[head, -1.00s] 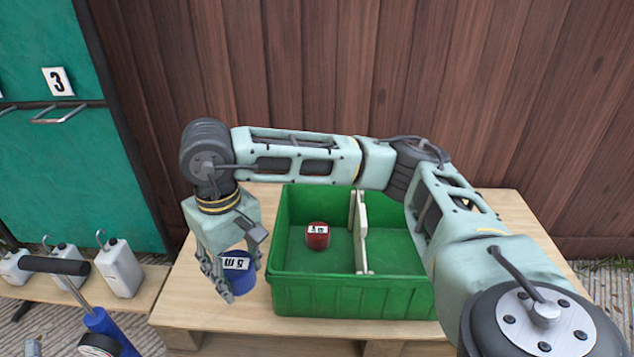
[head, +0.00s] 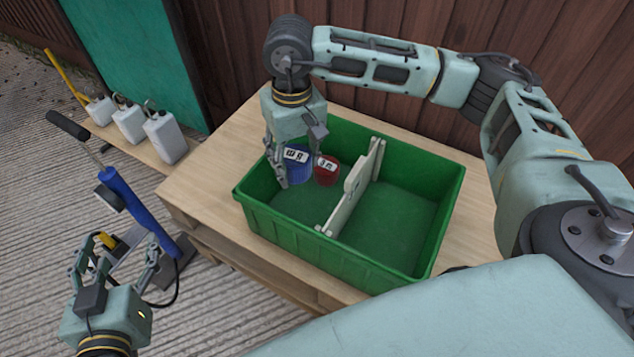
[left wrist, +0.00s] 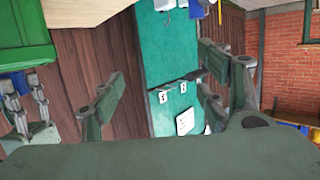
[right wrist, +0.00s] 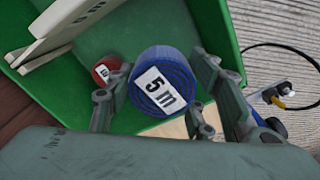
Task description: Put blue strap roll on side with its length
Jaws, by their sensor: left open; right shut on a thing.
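The blue strap roll (head: 299,171), with a white label, is in my right gripper (head: 297,168) above the left compartment of the green crate (head: 258,216). In the right wrist view the roll (right wrist: 163,82) shows its "5 m" label between the fingers. A smaller red strap roll (head: 326,172) with a white label is in that same compartment, beside the blue one; it also shows in the right wrist view (right wrist: 108,70). A pale divider (head: 352,188) splits the crate. My left gripper (head: 115,255) is open and empty at the lower left, away from the crate.
The crate stands on a wooden pallet table (head: 195,180). A blue hand pump (head: 135,205) stands on the ground to the left. The right compartment (head: 395,225) looks empty.

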